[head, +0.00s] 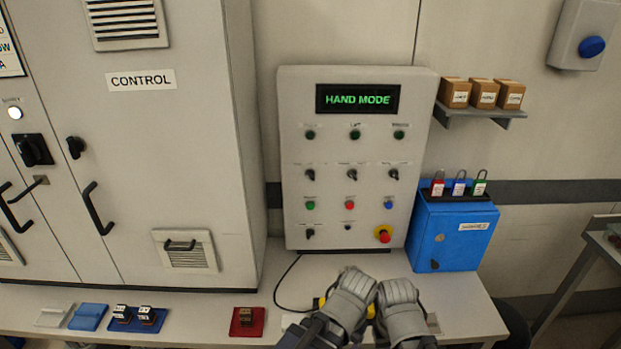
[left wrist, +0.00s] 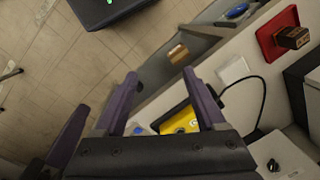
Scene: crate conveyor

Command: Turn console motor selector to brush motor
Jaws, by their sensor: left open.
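The grey console (head: 292,150) stands at the back of the bench, its display (head: 358,99) reading "HAND MODE". Three black selector knobs form one row: left (head: 310,175), middle (head: 352,174) and right (head: 393,174). Another black selector (head: 309,234) sits at lower left. Their labels are too small to read, so I cannot tell which is the motor selector. My left gripper (head: 352,273) is below the console front, apart from the knobs; its open, empty fingers show in the left wrist view (left wrist: 160,74). My right gripper (head: 399,284) is close beside it; its jaws are unclear.
A yellow device (left wrist: 181,121) with a black cable lies on the bench under my grippers. A red emergency stop (head: 384,235) is at the console's lower right. A blue lockbox (head: 452,238) with padlocks stands right; a control cabinet (head: 160,130) stands left. A red tray (head: 238,328) lies left.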

